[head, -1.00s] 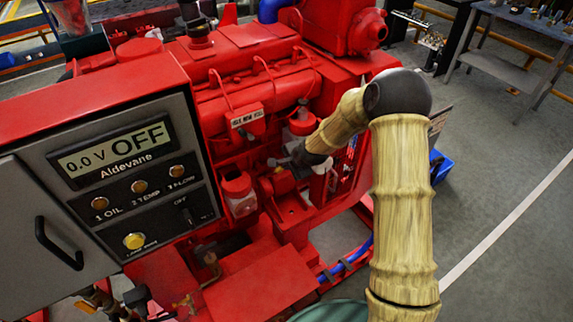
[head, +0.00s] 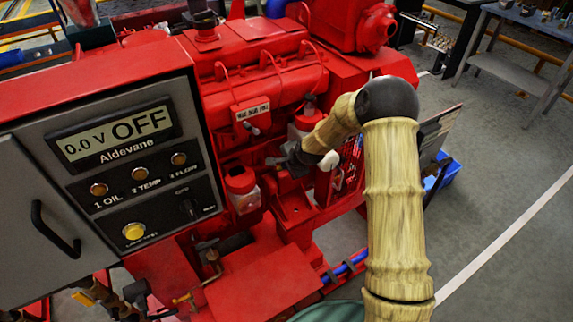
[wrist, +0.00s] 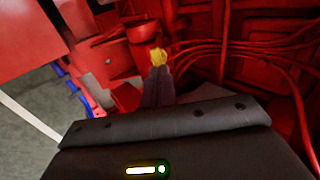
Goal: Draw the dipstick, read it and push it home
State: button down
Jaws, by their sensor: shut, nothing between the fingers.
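My gripper (head: 291,162) is in front of the side of the red engine (head: 262,85), below the small label plate. In the wrist view its dark fingers (wrist: 157,88) are together and hold nothing. A small yellow piece (wrist: 158,57) shows right at the fingertips. It may be the dipstick's handle, but I cannot tell whether it touches the fingers. In the head view I cannot make out the dipstick, and my gripper and forearm cover part of that area.
The control panel (head: 125,150) reads 0.0 V OFF and stands close on the left. A red-capped clear jar (head: 242,190) sits just left of my gripper. Thin red pipes (wrist: 250,50) run along the engine in the wrist view. Open floor (head: 490,180) lies to the right.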

jog(key=v, duration=1.4)
jog(key=s+d+r+n+g+h+p, duration=0.1)
jog(key=s+d+r+n, duration=0.2)
jog(key=s, duration=0.5)
jog(key=s+d+r+n+g+h+p, duration=0.1)
jog(key=s+d+r+n+p, duration=0.1)
jog(key=s+n, duration=0.3)
jog(key=s+d+r+n+g+h+p, duration=0.1)
jog(key=s+d+r+n, duration=0.3)
jog(key=s, duration=0.7)
jog(key=shift+d+g+h+p, duration=0.3)
jog(key=shift+d+g+p, duration=0.1)
jog(key=shift+p, duration=0.35)
